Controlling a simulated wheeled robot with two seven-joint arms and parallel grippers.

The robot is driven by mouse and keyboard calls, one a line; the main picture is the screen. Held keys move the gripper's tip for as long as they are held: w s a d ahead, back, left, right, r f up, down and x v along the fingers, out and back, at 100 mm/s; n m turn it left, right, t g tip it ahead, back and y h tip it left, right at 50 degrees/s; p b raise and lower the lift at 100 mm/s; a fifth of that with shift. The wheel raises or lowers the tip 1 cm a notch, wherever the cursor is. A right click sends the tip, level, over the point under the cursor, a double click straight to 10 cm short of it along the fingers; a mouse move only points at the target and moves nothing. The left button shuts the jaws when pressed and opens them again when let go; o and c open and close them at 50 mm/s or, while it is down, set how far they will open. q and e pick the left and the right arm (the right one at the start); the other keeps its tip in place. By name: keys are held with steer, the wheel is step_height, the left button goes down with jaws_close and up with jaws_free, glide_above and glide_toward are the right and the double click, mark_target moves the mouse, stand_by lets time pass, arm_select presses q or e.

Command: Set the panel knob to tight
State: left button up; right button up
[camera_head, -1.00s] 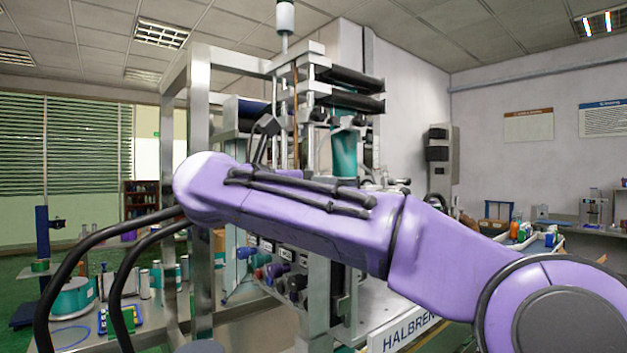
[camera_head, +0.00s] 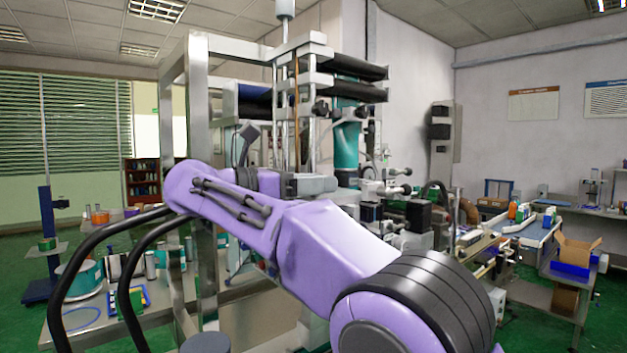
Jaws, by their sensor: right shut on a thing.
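My right arm, purple with grey and black parts, comes in from the lower right and crosses in front of the machine (camera_head: 200,85). Its wrist end is at left, and my right gripper (camera_head: 340,182) seems to reach back to the right behind the forearm, in front of the machine's middle. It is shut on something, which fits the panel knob. The fingertips and the knob cannot be made out, so the knob's setting is not readable. The front panel with its knobs is mostly hidden behind my arm. My left gripper is not in view.
The machine's steel frame post (camera_head: 197,130) stands close to my wrist. Black rollers (camera_head: 352,68) and a teal cylinder (camera_head: 346,142) are above the arm. A side table (camera_head: 105,318) with several items is at left. A conveyor (camera_head: 532,232) and an open cardboard box (camera_head: 578,250) are at right.

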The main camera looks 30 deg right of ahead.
steer(key=shift+f, duration=0.15)
steer(key=o, duration=0.9)
steer(key=shift+d, duration=0.1)
steer(key=shift+o, duration=0.2)
steer(key=shift+d, duration=0.2)
steer(key=shift+a, duration=0.1)
steer(key=w+a+p, duration=0.1)
steer(key=a+p, duration=0.4)
steer(key=a, duration=0.2)
steer(key=shift+w, duration=0.15)
